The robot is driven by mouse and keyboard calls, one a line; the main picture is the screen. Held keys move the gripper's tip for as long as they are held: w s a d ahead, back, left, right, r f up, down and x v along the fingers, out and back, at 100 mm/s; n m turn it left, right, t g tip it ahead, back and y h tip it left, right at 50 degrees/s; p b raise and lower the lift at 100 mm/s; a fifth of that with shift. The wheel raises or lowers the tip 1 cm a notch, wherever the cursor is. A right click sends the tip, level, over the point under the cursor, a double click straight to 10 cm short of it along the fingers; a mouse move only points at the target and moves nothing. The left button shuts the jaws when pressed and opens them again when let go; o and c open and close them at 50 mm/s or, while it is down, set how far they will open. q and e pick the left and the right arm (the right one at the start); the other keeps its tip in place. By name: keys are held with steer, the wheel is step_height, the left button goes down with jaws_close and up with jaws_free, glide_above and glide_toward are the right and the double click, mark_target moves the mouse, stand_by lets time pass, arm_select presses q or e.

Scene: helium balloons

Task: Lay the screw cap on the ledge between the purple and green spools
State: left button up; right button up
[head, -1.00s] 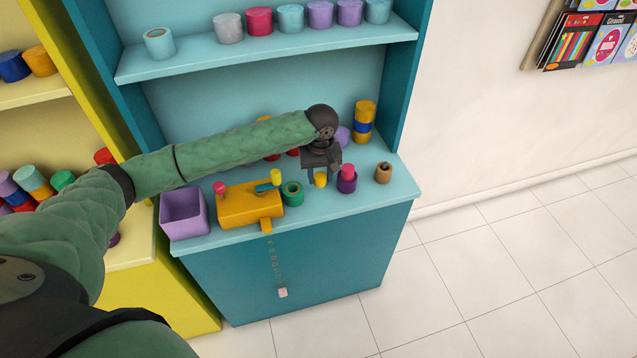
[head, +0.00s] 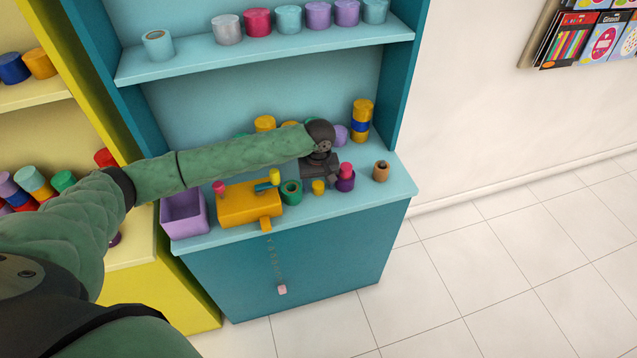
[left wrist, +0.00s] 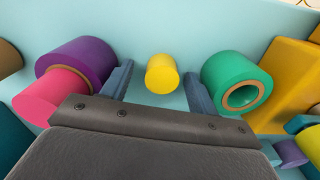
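The yellow screw cap (head: 318,187) rests on the teal ledge (head: 345,212) near its front edge, between the purple spool (head: 345,182) and the green spool (head: 291,193). It also shows in the left wrist view (left wrist: 161,75), with bare ledge around it. My left gripper (head: 319,172) is just behind and above the cap in the head view. In the left wrist view its fingers (left wrist: 158,69) are spread wide, with gaps to the cap on both sides. My right gripper is out of view.
A yellow-orange dispenser (head: 250,204) and an open purple bin (head: 184,212) stand left of the green spool. A brown roll (head: 381,171) stands at the right. A yellow-and-blue stack (head: 361,120) and other rolls are behind. A shelf (head: 270,49) with several rolls hangs above.

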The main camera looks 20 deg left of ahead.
mark_target(319, 184)
arm_select(q)
steer(key=shift+r, duration=0.35)
step_height(319, 184, up, 12)
steer(key=b, duration=0.3)
steer(key=shift+f+b, duration=0.2)
steer(key=shift+b, duration=0.2)
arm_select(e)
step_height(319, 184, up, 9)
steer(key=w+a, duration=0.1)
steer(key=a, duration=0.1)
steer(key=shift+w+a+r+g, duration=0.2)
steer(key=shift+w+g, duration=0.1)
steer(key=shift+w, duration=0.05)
